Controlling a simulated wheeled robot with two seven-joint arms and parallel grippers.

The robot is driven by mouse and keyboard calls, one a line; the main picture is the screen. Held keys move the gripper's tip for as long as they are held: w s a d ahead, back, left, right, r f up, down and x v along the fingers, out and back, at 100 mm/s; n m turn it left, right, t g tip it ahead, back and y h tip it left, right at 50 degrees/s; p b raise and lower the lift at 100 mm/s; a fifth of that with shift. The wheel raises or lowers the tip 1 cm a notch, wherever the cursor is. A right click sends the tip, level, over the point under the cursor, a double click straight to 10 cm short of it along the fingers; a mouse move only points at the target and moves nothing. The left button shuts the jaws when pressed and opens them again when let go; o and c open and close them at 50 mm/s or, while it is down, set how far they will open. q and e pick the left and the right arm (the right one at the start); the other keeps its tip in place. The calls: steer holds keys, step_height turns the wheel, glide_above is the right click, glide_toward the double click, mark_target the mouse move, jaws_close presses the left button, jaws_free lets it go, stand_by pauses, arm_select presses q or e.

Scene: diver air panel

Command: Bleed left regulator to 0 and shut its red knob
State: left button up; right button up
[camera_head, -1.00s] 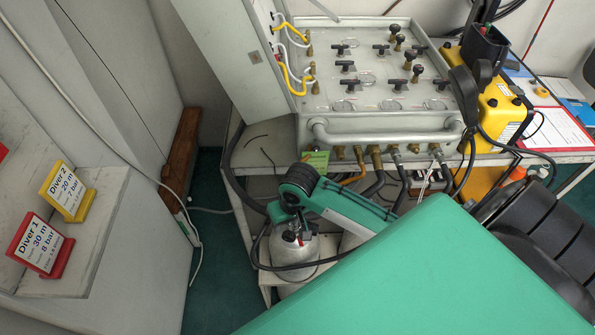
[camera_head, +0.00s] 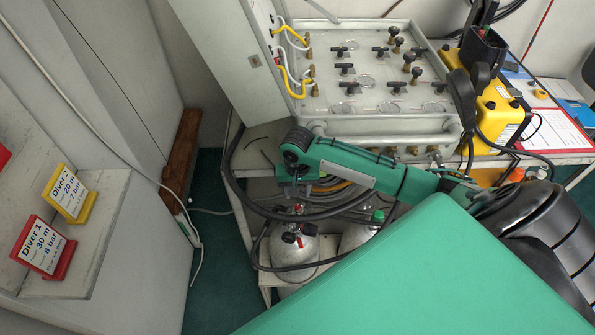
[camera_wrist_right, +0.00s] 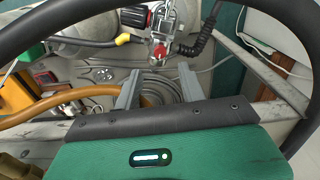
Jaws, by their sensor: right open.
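The left cylinder (camera_head: 294,262) stands on the low shelf under the panel. Its regulator carries a red knob (camera_head: 300,241) and a black knob (camera_head: 289,237). In the right wrist view the red knob (camera_wrist_right: 159,57) and black knob (camera_wrist_right: 133,16) show near the top, beyond the fingers. My right gripper (camera_wrist_right: 158,87) is open and empty, with its two grey fingers apart. In the head view it hangs above the left regulator, apart from the knobs, partly hidden by its wrist. The regulator's gauge reading cannot be made out. My left gripper is not in view.
A second cylinder (camera_head: 357,238) with a green cap (camera_head: 378,216) stands to the right. Black hoses loop around the regulators, and an orange hose (camera_wrist_right: 60,103) crosses the wrist view. The air panel (camera_head: 372,75) sits above on the table. Floor at the left is free.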

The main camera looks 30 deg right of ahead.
mark_target(298, 206)
step_height(298, 206, down, 7)
stand_by(0.3)
steer(key=shift+p, duration=0.3)
jaws_close()
